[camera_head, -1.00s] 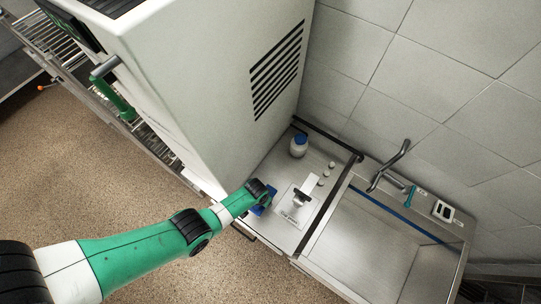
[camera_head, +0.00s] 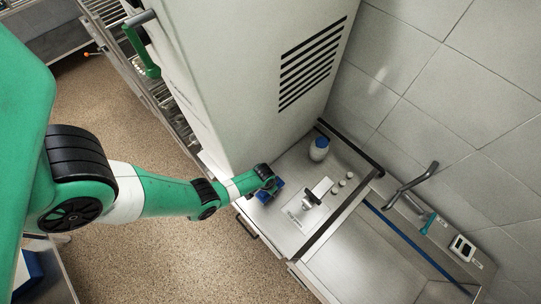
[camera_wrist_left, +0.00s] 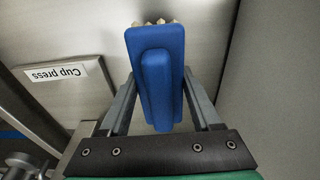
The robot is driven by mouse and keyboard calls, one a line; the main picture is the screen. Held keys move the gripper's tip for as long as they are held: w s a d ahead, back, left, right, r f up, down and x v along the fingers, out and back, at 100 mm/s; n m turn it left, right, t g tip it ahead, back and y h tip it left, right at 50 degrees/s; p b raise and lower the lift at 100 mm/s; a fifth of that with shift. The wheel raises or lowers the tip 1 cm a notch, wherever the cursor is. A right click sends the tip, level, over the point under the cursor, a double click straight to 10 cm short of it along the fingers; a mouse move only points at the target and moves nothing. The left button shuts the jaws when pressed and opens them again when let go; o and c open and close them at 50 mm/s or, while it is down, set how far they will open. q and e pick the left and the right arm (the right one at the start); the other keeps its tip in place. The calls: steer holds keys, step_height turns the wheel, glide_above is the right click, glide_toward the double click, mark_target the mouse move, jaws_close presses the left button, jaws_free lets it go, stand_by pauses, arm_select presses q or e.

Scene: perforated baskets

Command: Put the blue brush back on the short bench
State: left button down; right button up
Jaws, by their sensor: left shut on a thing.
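The blue brush (camera_wrist_left: 157,70) has a blue back with a raised handle, and pale bristles show at its far end. My left gripper (camera_wrist_left: 160,95) is shut on its handle, one finger on each side. In the head view the left gripper (camera_head: 270,184) is low at the near left part of a small steel bench (camera_head: 338,208), beside the tall white machine. The brush (camera_head: 265,195) is partly hidden there by the gripper. I cannot tell whether it touches the bench top. My right gripper is not in view.
The tall machine (camera_head: 270,75) stands close to the left gripper. A sink basin (camera_head: 365,255) lies to the right. A "Cup press" label (camera_wrist_left: 57,72) shows nearby.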

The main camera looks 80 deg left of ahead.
arm_select(q)
step_height(320, 180, down, 3)
steer(key=shift+r+b, duration=0.2)
steer(key=shift+b, duration=0.35)
steer(key=shift+d, duration=0.2)
steer(key=shift+r, duration=0.15)
steer(key=shift+c, duration=0.5)
jaws_free()
